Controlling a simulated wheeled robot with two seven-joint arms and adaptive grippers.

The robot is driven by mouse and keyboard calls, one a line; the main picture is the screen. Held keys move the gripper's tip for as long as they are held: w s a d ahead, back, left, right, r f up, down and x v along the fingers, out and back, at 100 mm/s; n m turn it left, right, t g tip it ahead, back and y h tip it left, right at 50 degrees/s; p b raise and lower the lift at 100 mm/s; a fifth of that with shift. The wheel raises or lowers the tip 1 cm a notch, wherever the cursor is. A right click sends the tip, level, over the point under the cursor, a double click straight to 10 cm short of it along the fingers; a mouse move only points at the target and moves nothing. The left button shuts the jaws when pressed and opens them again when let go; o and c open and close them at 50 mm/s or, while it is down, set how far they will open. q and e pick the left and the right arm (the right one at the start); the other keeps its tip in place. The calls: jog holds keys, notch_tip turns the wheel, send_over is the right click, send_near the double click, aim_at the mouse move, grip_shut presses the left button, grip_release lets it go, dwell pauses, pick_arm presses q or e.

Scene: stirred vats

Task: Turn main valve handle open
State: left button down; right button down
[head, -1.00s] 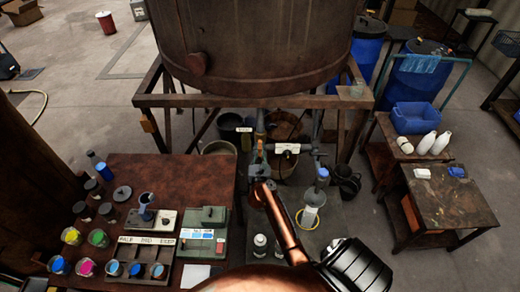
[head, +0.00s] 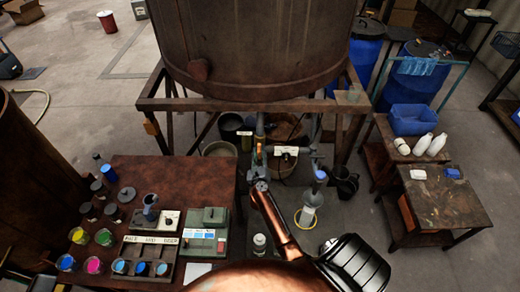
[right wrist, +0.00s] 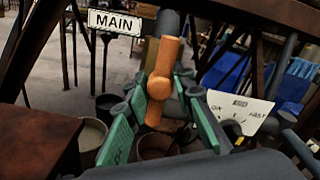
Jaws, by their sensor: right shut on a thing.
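The main valve handle (right wrist: 168,55) is an orange bar with a round knob at its middle. In the right wrist view it stands nearly upright, leaning slightly right at the top, just right of the white MAIN sign (right wrist: 117,22). My right gripper (right wrist: 163,97) has its green-padded fingers on both sides of the handle and is shut on it. In the head view the right gripper (head: 258,174) is at the pipework under the vat, where the handle shows only as a small orange spot. The handle's lower end is partly hidden. My left gripper is not in view.
The big rusty vat (head: 255,50) stands on a frame (head: 250,104) above the valve. A brown table (head: 165,175) with paint cups is at left, a workbench (head: 450,205) at right.

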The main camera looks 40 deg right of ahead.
jog(key=c, duration=2.5)
grip_release()
jog(key=n+p, duration=0.2)
jog(key=n, duration=0.2)
jog(key=shift+r, duration=0.15)
jog(key=o, duration=0.6)
jog(key=n+p, duration=0.2)
jog(key=n, duration=0.1)
jog(key=shift+d+n, duration=0.15)
jog(key=shift+n, duration=0.15)
jog(key=shift+c, duration=0.2)
jog(key=shift+o, duration=0.5)
jog(key=shift+f+n+p, duration=0.25)
jog(key=shift+n+p, duration=0.4)
jog(key=shift+n, duration=0.15)
jog(key=shift+o, duration=0.4)
jog(key=shift+s+f+n+p, duration=0.15)
jog(key=shift+n+p, duration=0.2)
jog(key=shift+n, duration=0.55)
jog(key=shift+f+n+p, duration=0.1)
jog(key=shift+n+p, duration=0.2)
jog(key=shift+n, duration=0.6)
